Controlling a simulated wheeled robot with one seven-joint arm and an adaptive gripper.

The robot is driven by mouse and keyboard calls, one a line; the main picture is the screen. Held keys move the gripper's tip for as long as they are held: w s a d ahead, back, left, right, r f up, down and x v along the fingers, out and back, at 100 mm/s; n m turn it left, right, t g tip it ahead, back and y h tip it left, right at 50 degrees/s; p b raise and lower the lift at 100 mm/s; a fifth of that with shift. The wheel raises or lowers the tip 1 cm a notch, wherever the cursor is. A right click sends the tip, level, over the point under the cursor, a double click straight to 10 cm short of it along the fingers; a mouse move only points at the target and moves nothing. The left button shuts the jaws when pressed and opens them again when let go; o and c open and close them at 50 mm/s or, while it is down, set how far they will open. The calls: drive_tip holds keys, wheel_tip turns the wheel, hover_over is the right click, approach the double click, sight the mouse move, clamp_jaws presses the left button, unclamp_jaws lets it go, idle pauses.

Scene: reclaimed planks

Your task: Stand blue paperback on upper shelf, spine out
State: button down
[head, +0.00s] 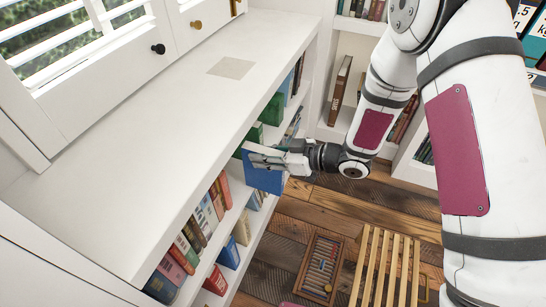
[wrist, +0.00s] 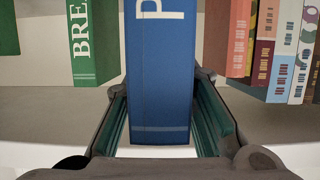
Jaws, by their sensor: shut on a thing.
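The blue paperback (head: 262,181) is in my gripper (head: 266,160) at the open front of the low white bookcase, at upper-shelf height. In the wrist view, the blue paperback (wrist: 160,75) stands upright between the two fingers (wrist: 160,125). Its spine, with a white letter near the top, faces the wrist camera. The fingers lie along both sides of it. The upper shelf (wrist: 50,115) shows as a grey board behind it. How deep the book reaches in, and whether it touches the board, I cannot tell.
A green book (wrist: 93,45) stands left of the paperback, with a gap between. Several red and pale books (wrist: 285,50) stand to the right, also apart. The white bookcase top (head: 160,130) overhangs the shelf. A slatted wooden piece (head: 385,265) stands on the floor.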

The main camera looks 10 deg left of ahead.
drive_tip(key=w+a, duration=0.1)
drive_tip(key=a, duration=0.9)
drive_tip(key=shift+w+a+b, duration=0.25)
drive_tip(key=shift+b, duration=0.05)
drive_tip(key=shift+f, duration=0.2)
idle(0.6)
drive_tip(key=c, duration=1.2)
unclamp_jaws()
drive_tip(key=shift+c, duration=0.2)
